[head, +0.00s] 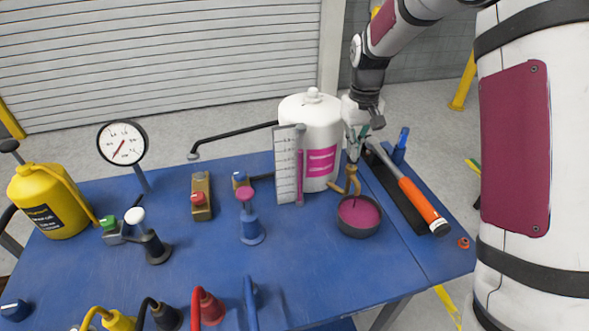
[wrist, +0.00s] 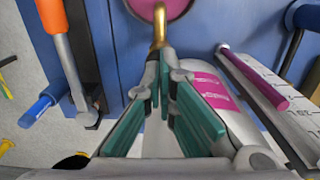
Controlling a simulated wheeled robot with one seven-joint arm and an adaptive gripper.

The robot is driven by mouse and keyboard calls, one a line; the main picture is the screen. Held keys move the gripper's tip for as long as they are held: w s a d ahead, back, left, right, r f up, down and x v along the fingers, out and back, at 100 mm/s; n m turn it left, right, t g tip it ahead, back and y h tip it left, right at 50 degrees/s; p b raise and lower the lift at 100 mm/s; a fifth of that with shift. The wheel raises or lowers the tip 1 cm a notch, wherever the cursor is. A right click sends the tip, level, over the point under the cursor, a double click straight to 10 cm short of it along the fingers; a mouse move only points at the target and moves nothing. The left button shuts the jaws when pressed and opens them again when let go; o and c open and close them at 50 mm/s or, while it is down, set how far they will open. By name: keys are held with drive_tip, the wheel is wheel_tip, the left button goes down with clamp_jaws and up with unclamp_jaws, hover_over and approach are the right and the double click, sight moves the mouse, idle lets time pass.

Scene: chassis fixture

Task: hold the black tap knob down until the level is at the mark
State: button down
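The white tank (head: 312,112) with a magenta label stands at the back right of the blue table. A brass tap (head: 351,180) is at its right side, and its spout shows at the top of the wrist view (wrist: 159,25). A dark round cup (head: 359,231) under the spout holds magenta liquid. A ruled gauge (head: 287,166) carries a magenta column (head: 300,178).
An orange-handled hammer (head: 420,203) and a blue clamp-like item (head: 401,140) lie right of the tap. A dial gauge (head: 122,143), a yellow jug (head: 50,201) and several knobbed fixtures stand to the left. A black bent lever (head: 232,136) reaches left of the tank.

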drive_tip(key=shift+r+p, duration=0.45)
drive_tip(key=shift+r, duration=2.95)
drive_tip(key=shift+r, duration=0.1)
drive_tip(key=s+r+m+t, duration=0.1)
drive_tip(key=s+r+t, duration=0.2)
drive_tip(key=s+r, duration=1.1)
drive_tip(key=s+f+m+t, duration=0.1)
drive_tip(key=s+t, duration=0.1)
drive_tip(key=s, duration=1.6)
drive_tip(key=shift+f+t, duration=0.3)
drive_tip(key=shift+f, duration=0.1)
